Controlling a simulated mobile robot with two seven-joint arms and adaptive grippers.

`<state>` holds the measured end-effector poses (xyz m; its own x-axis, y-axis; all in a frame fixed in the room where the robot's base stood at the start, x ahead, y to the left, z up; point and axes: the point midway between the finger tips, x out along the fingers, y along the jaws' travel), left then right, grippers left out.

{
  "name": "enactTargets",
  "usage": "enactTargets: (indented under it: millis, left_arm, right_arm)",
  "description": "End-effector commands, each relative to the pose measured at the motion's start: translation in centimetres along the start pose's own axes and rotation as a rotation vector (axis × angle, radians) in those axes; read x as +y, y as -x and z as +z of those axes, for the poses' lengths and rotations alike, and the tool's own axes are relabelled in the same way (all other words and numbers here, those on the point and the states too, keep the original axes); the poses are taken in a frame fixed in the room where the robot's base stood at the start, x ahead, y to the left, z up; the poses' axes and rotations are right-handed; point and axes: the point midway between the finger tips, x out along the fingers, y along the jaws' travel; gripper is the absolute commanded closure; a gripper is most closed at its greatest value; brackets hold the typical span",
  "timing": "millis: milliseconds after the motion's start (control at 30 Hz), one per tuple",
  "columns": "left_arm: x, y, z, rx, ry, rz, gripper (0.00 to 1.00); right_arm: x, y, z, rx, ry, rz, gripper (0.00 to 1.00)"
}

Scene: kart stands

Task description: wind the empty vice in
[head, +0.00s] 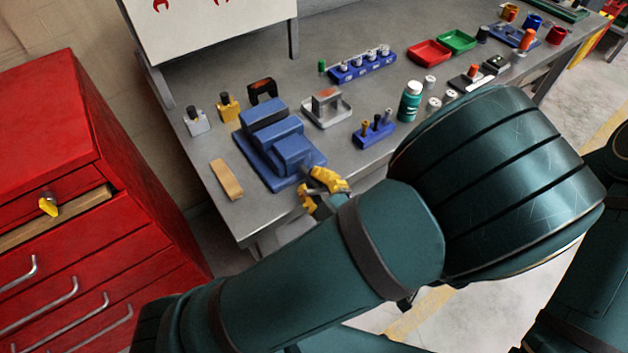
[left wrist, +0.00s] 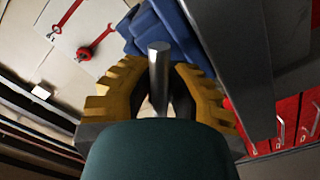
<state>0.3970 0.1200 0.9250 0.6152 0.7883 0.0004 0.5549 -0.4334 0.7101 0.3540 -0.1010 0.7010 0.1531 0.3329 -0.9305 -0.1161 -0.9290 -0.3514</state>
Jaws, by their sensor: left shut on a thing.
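The blue vice (head: 275,143) stands on the grey workbench near its front left corner. It also shows in the left wrist view (left wrist: 180,35), past the fingers. I see no workpiece in it; the width of its jaw gap is hard to tell. My left gripper (head: 322,186), with yellow fingers, is at the vice's front end by the bench edge. In the left wrist view the gripper (left wrist: 158,88) is shut on a round steel bar, the vice handle (left wrist: 159,62), which stands between the fingers. My right gripper is not in view.
A wooden block (head: 227,180) lies left of the vice. A grey tray (head: 327,110), a small blue holder (head: 373,134) and a green bottle (head: 410,101) stand to its right. A red drawer cabinet (head: 75,200) is at the left, its top drawer partly open.

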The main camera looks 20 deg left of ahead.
Motion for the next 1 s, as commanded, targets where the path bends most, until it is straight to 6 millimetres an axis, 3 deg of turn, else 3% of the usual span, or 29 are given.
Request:
enactTargets:
  millis: [267, 300, 333, 733, 1000]
  left_arm:
    - [0.0, 0.0, 0.0, 0.0, 0.0, 0.0, 1.0]
    - [0.0, 0.0, 0.0, 0.0, 0.0, 0.0, 0.79]
    - [0.0, 0.0, 0.0, 0.0, -0.001, 0.0, 0.68]
    - [0.0, 0.5, 0.0, 0.0, 0.0, 0.001, 0.68]
    - [0.1, 5.1, 0.1, -0.004, 0.001, 0.003, 0.68]
  right_arm:
    - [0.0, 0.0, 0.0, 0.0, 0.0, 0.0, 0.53]
    - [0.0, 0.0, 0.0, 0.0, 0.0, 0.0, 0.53]
    - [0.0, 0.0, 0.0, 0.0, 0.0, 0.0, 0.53]
    - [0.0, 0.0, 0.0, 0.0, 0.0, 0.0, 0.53]
    - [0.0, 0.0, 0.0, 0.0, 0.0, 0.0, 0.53]
